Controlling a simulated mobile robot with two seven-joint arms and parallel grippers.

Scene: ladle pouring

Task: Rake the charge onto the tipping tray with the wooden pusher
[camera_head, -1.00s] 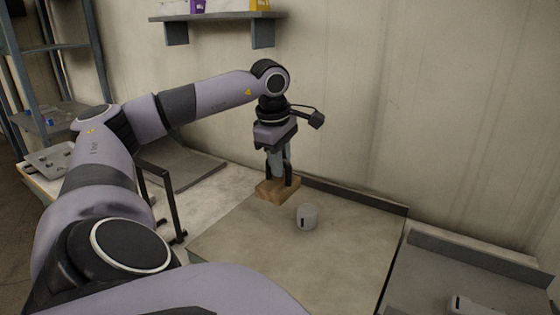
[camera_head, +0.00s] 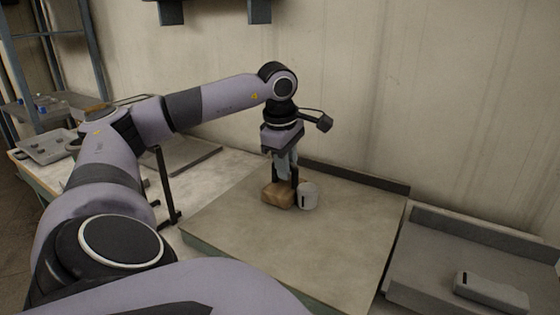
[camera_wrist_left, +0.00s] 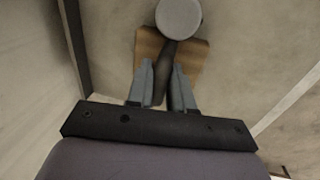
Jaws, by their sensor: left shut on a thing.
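My left gripper (camera_head: 285,172) is shut on the dark handle of the wooden pusher (camera_head: 277,195). The pusher's brown wooden block is low over the pale work surface or on it; I cannot tell if it touches. The same block shows beyond the fingers in the left wrist view (camera_wrist_left: 194,58), with the gripper (camera_wrist_left: 163,88) around the handle. A grey cylinder with a dark slot (camera_head: 309,196), perhaps the charge, stands right beside the block's right side. It also shows at the top of the wrist view (camera_wrist_left: 179,17). I cannot tell which tray is the tipping tray. My right gripper is out of view.
The pale work surface (camera_head: 300,245) is clear in front, with a low dark ledge (camera_head: 355,177) behind. A grey tray (camera_head: 435,262) on the right has a raised back and holds a grey box (camera_head: 490,290). A flat grey panel (camera_head: 185,157) lies back left. The wall is close behind.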

